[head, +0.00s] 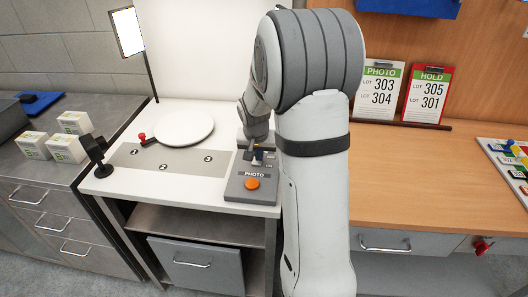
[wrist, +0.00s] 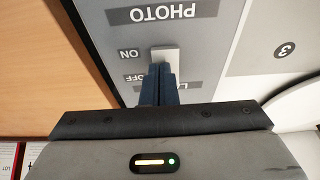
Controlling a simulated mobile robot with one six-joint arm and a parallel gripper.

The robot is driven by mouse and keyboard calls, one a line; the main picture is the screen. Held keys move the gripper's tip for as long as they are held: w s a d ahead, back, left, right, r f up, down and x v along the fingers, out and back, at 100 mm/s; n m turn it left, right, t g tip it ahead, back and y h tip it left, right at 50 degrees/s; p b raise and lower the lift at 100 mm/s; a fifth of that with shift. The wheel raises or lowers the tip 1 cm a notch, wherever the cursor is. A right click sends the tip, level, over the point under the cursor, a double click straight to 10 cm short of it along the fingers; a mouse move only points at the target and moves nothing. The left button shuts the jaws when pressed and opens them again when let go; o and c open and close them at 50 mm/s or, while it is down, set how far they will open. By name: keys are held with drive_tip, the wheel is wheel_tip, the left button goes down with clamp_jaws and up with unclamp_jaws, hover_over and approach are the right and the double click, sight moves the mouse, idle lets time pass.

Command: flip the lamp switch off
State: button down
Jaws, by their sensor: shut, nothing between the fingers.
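The grey control box (head: 238,191) marked PHOTO, with an orange button, stands at the right end of the white bench. In the wrist view its pale switch (wrist: 165,57) sits beside the ON label (wrist: 130,54), with the OFF label (wrist: 133,77) just below. My gripper (head: 254,155) is shut and empty over the box. In the wrist view its dark fingertips (wrist: 160,68) are right at the switch and hide its lower end; I cannot tell whether they touch. The lamp (head: 128,32), a bright panel on a black pole, is lit at the back left.
A white round plate (head: 184,125) and a red knob (head: 142,136) are on the bench left of the box. A black stand (head: 97,155) is at its left edge. White cartons (head: 66,148) lie further left.

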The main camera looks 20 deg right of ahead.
sight(259, 163)
drive_tip(key=shift+r, duration=0.2)
drive_tip(key=p+v, duration=0.2)
drive_tip(key=v, duration=0.2)
drive_tip(key=shift+w+d+r+p, duration=0.15)
drive_tip(key=shift+w+r+p, duration=0.15)
drive_tip(key=shift+r+p, duration=0.1)
drive_tip(key=b+v, duration=0.2)
drive_tip(key=v, duration=0.7)
drive_tip(key=shift+s, duration=0.4)
drive_tip(key=shift+f, duration=0.1)
